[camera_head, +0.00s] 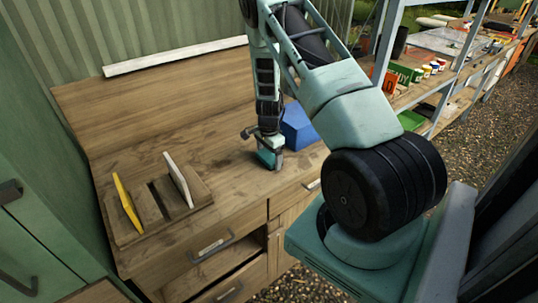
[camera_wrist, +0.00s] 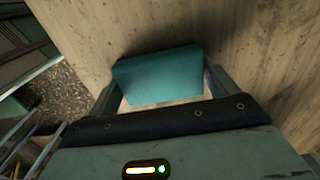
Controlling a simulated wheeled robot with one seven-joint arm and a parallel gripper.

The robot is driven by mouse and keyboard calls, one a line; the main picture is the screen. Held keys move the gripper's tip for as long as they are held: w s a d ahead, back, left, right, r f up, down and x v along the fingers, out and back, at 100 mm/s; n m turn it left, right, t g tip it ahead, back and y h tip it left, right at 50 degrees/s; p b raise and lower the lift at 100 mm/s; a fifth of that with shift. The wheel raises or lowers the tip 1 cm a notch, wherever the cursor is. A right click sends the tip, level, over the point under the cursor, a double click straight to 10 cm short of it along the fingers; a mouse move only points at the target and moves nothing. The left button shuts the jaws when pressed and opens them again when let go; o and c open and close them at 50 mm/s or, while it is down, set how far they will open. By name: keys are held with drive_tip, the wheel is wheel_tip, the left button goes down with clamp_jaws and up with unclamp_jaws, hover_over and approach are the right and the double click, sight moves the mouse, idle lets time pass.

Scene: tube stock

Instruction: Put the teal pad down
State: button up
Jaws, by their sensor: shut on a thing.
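The teal pad (camera_wrist: 160,78) is a small flat-faced block between my gripper's fingers in the wrist view. In the head view the teal pad (camera_head: 266,157) shows at the lower end of my arm, low over the wooden bench top (camera_head: 228,180). My gripper (camera_head: 270,150) is shut on it. It also shows in the wrist view (camera_wrist: 163,88), with a finger on either side of the pad. A dark shadow lies on the wood beside the pad. I cannot tell whether the pad touches the bench.
A blue box (camera_head: 298,127) stands just behind and right of my gripper. A wooden slotted rack (camera_head: 155,207) at left holds a yellow plate (camera_head: 127,203) and a white plate (camera_head: 178,180). A drawer (camera_head: 212,249) is below the front edge. Bench between rack and gripper is clear.

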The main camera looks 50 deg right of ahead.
sight(269, 155)
drive_tip(key=shift+f, duration=0.1)
drive_tip(key=o, duration=0.9)
drive_tip(key=shift+c, duration=0.2)
wheel_tip(269, 155, up, 12)
drive_tip(key=b, duration=0.3)
drive_tip(key=s+a+r+n+y, duration=0.1)
drive_tip(key=a+r+n, duration=0.25)
drive_tip(key=a, duration=0.65)
drive_tip(key=a+r+n, duration=0.2)
drive_tip(key=a+n, duration=0.3)
drive_tip(key=a, duration=0.5)
drive_tip(key=s+a+r+n+y, duration=0.1)
drive_tip(key=a+r+n, duration=0.3)
drive_tip(key=a, duration=0.6)
drive_tip(key=s+a+r+n, duration=0.1)
drive_tip(key=s+a+n, duration=0.6)
drive_tip(key=s, duration=0.3)
drive_tip(key=s+a+r+n+h, duration=0.1)
drive_tip(key=s+a+r+n, duration=0.1)
drive_tip(key=s+a+n, duration=0.5)
drive_tip(key=s+n, duration=0.2)
drive_tip(key=s, duration=0.2)
drive_tip(key=shift+r, duration=0.25)
